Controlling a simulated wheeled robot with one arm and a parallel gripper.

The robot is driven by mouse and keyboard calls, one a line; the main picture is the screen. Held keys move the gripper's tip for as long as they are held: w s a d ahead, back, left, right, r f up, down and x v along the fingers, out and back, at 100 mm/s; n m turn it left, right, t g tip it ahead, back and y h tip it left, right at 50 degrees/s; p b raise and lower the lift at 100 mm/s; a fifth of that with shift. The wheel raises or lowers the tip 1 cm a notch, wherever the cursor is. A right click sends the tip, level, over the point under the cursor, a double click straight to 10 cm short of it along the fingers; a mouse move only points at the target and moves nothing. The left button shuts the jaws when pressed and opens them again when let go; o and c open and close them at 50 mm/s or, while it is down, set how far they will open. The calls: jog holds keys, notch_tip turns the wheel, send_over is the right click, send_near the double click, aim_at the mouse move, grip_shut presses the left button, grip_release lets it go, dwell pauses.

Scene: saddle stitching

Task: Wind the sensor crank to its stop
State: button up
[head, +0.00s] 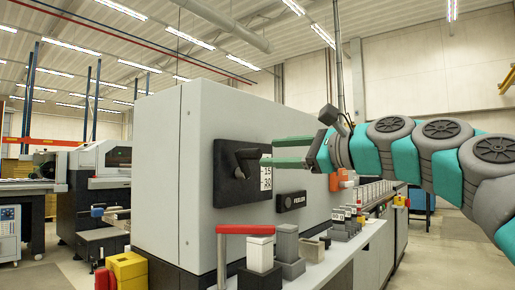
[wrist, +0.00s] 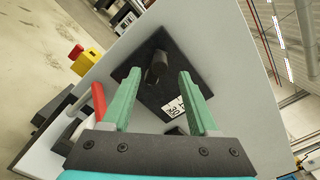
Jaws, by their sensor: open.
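The sensor crank (head: 246,160) is a dark arm with a knob on a black square plate (head: 229,187), on the front of the large grey machine. A white scale with the numbers 15 and 30 (head: 266,177) is beside it. In the wrist view the crank (wrist: 158,66) stands out from the black plate (wrist: 150,98), ahead of the fingertips. My gripper (head: 268,152) has two green fingers, level with the crank in the head view. In the wrist view my gripper (wrist: 160,80) is open and empty, with its fingers either side of the crank's line. Whether they touch it, I cannot tell.
A red-topped handle (head: 245,230) and grey and white blocks (head: 288,243) stand on the ledge below the plate. A black label plate (head: 291,201) is right of the crank. A yellow box (head: 127,267) stands at lower left.

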aim_at(259, 153)
jog(key=x, duration=0.7)
jog(key=shift+w+a, duration=0.2)
jog(key=shift+a, duration=0.1)
jog(key=shift+c, duration=0.2)
grip_shut()
